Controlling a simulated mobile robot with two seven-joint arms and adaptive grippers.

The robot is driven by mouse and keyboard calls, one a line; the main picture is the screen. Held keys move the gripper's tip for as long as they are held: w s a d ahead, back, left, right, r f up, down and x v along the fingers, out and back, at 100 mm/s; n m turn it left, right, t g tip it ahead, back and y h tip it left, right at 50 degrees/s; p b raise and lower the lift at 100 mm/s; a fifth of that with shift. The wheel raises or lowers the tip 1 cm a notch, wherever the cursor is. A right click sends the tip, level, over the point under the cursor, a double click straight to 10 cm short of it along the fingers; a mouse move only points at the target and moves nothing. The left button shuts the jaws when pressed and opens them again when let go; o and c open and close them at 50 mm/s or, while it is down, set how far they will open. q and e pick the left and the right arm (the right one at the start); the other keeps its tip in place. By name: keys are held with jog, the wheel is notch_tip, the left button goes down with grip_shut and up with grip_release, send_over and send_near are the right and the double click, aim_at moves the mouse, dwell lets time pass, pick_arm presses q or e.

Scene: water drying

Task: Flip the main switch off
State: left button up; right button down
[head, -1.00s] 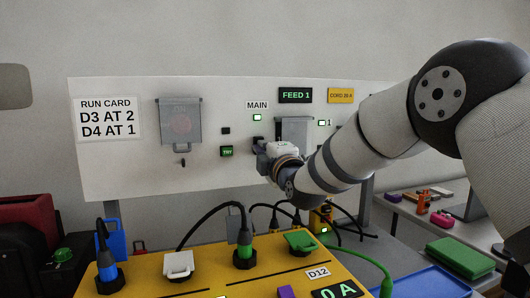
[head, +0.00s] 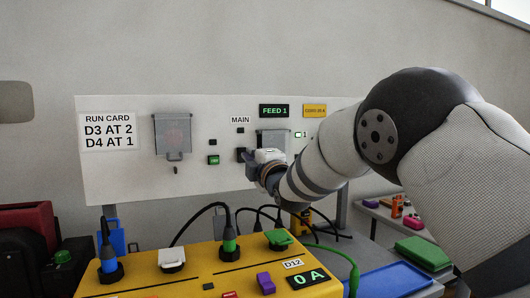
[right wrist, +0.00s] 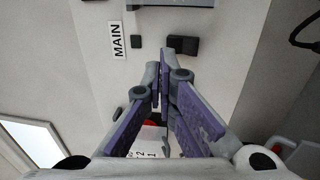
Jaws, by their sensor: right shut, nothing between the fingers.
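The white panel (head: 110,175) carries the MAIN label (head: 240,120), with a small dark lamp (head: 240,130) below it. The black main switch (head: 241,154) is lower down, just left of my right gripper's tip. My right gripper (head: 250,168) is in front of the panel, partly hidden by its own wrist. In the right wrist view its purple-padded fingers (right wrist: 160,72) are shut and empty, close to the black switch (right wrist: 184,46). The MAIN label (right wrist: 118,40) and dark lamp (right wrist: 137,41) show there too. I cannot tell the lever's position or whether a fingertip touches it. My left gripper is not in view.
A grey hinged cover (head: 173,133) and a lit green button (head: 213,160) are on the panel's left. A grey box (head: 273,137) is right of the switch. The yellow console (head: 190,277) with plugs and cables stands below. A blue tray (head: 395,280) lies at right.

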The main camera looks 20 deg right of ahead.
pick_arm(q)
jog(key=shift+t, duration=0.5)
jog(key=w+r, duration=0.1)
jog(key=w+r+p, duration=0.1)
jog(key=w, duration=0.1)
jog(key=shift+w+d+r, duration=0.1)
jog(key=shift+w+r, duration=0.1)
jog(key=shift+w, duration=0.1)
pick_arm(e)
jog(key=s, duration=0.6)
jog(key=shift+s+d+r, duration=0.35)
jog(key=shift+s+r, duration=0.05)
jog(key=shift+r, duration=0.05)
